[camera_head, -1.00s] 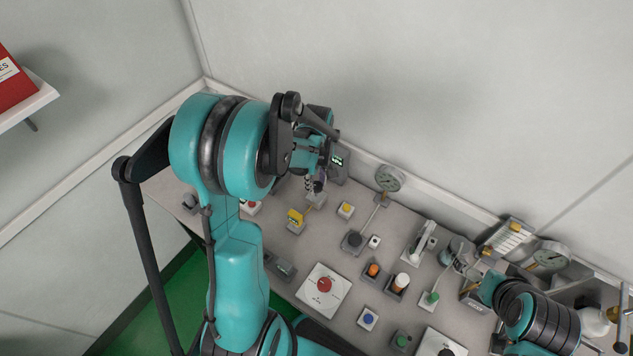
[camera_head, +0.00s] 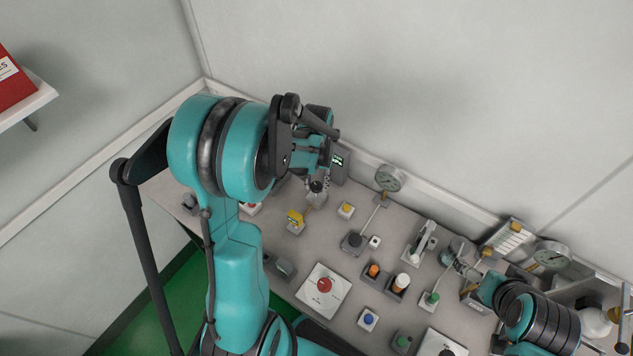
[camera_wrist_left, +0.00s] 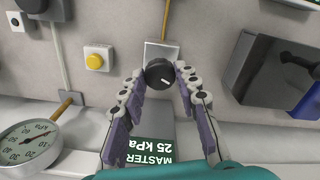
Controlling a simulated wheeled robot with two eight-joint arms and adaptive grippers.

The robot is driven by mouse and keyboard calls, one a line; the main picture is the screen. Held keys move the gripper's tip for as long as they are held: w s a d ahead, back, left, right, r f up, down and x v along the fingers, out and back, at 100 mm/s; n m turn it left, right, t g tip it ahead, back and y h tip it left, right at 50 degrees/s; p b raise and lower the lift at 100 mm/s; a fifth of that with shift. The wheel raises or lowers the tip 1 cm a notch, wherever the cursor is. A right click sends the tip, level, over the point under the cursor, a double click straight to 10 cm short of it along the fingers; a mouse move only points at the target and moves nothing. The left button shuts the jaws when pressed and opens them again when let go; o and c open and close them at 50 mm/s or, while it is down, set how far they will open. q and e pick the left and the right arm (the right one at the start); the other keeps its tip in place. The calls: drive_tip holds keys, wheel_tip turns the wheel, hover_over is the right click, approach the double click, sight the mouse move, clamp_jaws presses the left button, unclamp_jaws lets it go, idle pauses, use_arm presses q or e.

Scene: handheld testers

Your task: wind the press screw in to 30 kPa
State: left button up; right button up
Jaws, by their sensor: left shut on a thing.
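The press screw's round black knob (camera_wrist_left: 158,73) has a white mark and sits on a light block in the left wrist view. My left gripper (camera_wrist_left: 161,82) has its purple-padded fingers on both sides of the knob and is shut on it. In the head view the left gripper (camera_head: 318,177) is at the back left of the bench, partly hidden by its wrist. The display (camera_wrist_left: 145,151), upside down in the wrist view, reads MASTER 25 kPa.
A dial gauge (camera_wrist_left: 28,138) is at the lower left of the wrist view. A yellow button (camera_wrist_left: 95,61) and a dark grey box (camera_wrist_left: 272,72) flank the knob. In the head view, a red button (camera_head: 324,285) and several other testers cover the bench.

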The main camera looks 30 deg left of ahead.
sight(317, 185)
use_arm(q)
drive_tip(key=m, duration=1.2)
drive_tip(key=shift+m, duration=0.4)
idle(0.3)
drive_tip(key=o, duration=1.2)
drive_tip(key=shift+r, duration=0.15)
wheel_tip(317, 185, up, 12)
drive_tip(key=shift+f, duration=0.1)
